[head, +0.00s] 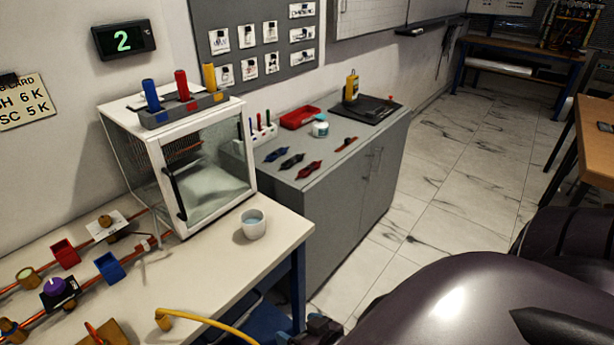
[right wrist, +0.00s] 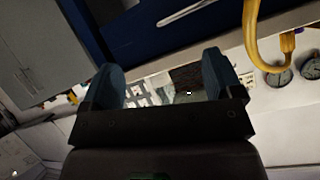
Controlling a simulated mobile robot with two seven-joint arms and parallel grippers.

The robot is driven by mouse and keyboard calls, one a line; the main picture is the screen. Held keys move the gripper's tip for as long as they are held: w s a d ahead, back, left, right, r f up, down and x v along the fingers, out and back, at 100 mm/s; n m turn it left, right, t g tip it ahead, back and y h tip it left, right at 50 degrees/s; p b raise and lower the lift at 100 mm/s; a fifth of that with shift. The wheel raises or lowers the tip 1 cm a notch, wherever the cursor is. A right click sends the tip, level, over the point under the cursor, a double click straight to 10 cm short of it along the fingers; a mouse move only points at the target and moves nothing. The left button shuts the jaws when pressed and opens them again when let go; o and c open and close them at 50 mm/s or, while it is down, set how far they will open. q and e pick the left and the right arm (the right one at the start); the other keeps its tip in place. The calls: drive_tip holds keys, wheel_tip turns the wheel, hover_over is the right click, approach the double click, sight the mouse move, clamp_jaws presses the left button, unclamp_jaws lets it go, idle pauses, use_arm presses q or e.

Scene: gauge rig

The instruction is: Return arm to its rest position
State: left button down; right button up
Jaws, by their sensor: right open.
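My right gripper (head: 322,328) shows only in part at the bottom edge of the head view, below the front corner of the white-topped bench (head: 275,235). In the right wrist view its two blue-padded fingers (right wrist: 163,80) stand apart with nothing held between them. My dark, glossy right arm (head: 470,300) fills the lower right of the head view. My left gripper is in neither view.
A yellow hose (head: 215,322) bends off the bench near my right gripper; it also shows in the right wrist view (right wrist: 251,35) beside round gauges (right wrist: 279,78). A white cup (head: 254,229) stands near the bench edge. A grey cabinet (head: 345,190) stands behind. Tiled floor (head: 450,180) is open.

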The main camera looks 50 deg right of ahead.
drive_tip(key=s+n, duration=0.1)
drive_tip(key=n, duration=0.1)
drive_tip(key=s+n, duration=0.1)
drive_tip(key=n, duration=0.1)
drive_tip(key=shift+s+a+f+g, duration=0.2)
drive_tip(key=shift+f+g, duration=0.1)
drive_tip(key=shift+f, duration=0.1)
idle(0.9)
